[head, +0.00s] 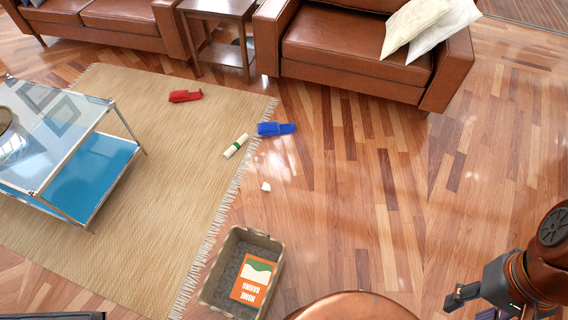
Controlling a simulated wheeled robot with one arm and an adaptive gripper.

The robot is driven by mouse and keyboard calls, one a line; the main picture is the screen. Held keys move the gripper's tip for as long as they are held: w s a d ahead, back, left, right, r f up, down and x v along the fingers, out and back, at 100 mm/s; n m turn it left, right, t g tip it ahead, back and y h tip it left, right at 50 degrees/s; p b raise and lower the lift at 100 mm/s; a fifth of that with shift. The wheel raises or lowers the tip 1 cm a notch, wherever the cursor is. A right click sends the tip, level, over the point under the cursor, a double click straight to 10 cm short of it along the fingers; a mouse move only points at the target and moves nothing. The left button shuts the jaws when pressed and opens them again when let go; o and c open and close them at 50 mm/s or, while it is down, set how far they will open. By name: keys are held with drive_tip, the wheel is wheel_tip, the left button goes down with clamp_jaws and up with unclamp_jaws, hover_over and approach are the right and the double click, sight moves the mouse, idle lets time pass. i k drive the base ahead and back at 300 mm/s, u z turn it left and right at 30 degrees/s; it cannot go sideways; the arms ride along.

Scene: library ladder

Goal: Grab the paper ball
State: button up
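The paper ball (266,186) is a small white crumpled lump on the wood floor, just right of the rug's fringed edge. My gripper (466,307) is at the lower right, far from the ball and apart from it. Its two dark fingers look spread with nothing between them; the lower one is partly cut off by the picture's bottom edge.
A bin (210,287) holding an orange-and-white book (253,280) stands below the ball. A blue item (276,129), a pale rolled item (236,146) and a red item (185,96) lie beyond it. A glass table (75,187) stands left; the floor (350,220) right is clear.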

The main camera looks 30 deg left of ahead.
sight(265, 186)
drive_tip(key=i, duration=1.95)
drive_tip(key=u, duration=4.15)
